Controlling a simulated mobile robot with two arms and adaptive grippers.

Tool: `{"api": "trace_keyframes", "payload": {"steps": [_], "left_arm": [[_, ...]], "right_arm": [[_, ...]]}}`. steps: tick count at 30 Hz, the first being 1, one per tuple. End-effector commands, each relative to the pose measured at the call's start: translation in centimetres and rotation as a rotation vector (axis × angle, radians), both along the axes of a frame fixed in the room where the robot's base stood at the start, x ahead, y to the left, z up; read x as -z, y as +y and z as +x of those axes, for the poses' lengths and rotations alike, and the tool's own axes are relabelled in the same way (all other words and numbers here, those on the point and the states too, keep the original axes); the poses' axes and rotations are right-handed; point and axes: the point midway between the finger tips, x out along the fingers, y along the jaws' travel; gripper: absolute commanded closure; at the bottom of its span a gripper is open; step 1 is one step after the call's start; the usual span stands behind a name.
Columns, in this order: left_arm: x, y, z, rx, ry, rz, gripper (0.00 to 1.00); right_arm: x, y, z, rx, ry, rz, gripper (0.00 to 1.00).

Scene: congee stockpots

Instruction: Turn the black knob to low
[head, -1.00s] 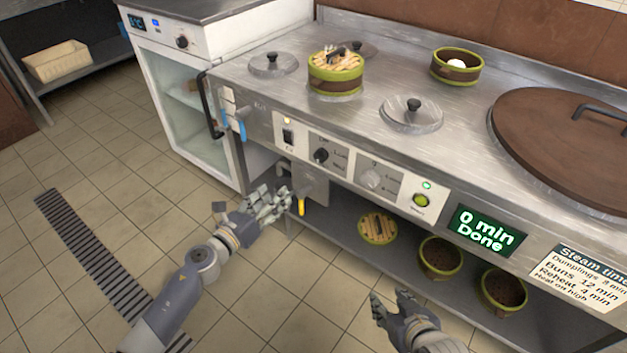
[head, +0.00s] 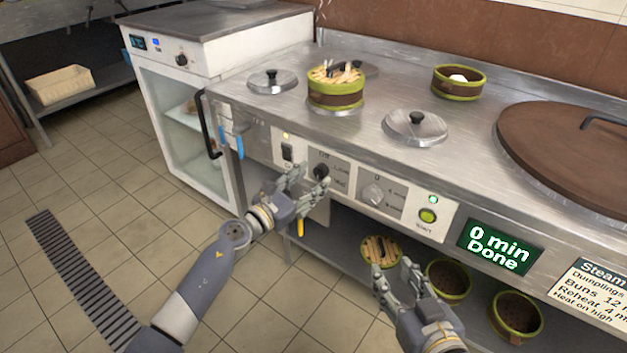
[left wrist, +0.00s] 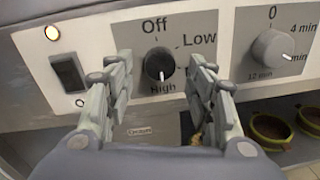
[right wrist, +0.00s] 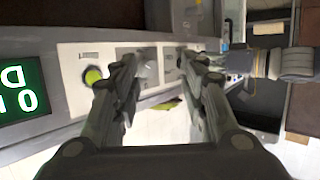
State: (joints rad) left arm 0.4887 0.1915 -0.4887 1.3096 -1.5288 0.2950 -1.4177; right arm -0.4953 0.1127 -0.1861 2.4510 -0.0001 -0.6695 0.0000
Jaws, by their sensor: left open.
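The black knob (head: 321,172) is on the steamer's front panel, beside the black rocker switch. In the left wrist view the black knob (left wrist: 159,64) has a white pointer aimed down at "High"; "Off" is above it and "Low" is to its upper right. My left gripper (head: 306,180) is at the panel, open. In its wrist view its fingers (left wrist: 160,72) stand on both sides of the knob, with a gap on each side. My right gripper (head: 393,274) is open and empty in front of the lower shelf, to the right.
A grey timer knob (head: 376,194) is right of the black knob, then a green button (head: 428,216) and a display (head: 500,246) reading "0 min Done". The rocker switch (left wrist: 69,73) is at left. Steamer baskets (head: 448,280) stand on the lower shelf.

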Motion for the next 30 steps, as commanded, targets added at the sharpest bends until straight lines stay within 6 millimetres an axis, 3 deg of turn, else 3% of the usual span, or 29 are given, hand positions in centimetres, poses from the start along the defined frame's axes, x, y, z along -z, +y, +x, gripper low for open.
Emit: {"api": "trace_keyframes", "payload": {"steps": [8,17,18,24,30], "left_arm": [[0.1,-1.0,1.3,-0.001,0.001,0.000,0.50],[0.0,-1.1,1.4,-0.001,0.001,-0.002,0.50],[0.0,-1.1,1.4,-0.001,0.002,-0.001,0.52],[0.0,-1.1,1.4,-0.001,0.002,-0.001,0.94],[0.0,-1.1,1.4,-0.001,0.004,-0.003,0.94]], "right_arm": [[-2.2,0.5,0.8,-0.007,-0.114,0.028,0.60],[-2.4,0.6,0.9,-0.008,-0.126,0.031,0.60],[-2.4,0.6,0.9,-0.008,-0.125,0.031,0.60],[-2.4,0.5,0.9,-0.008,-0.125,0.031,0.60],[-2.4,0.5,0.8,-0.008,-0.124,0.030,0.60]]}}
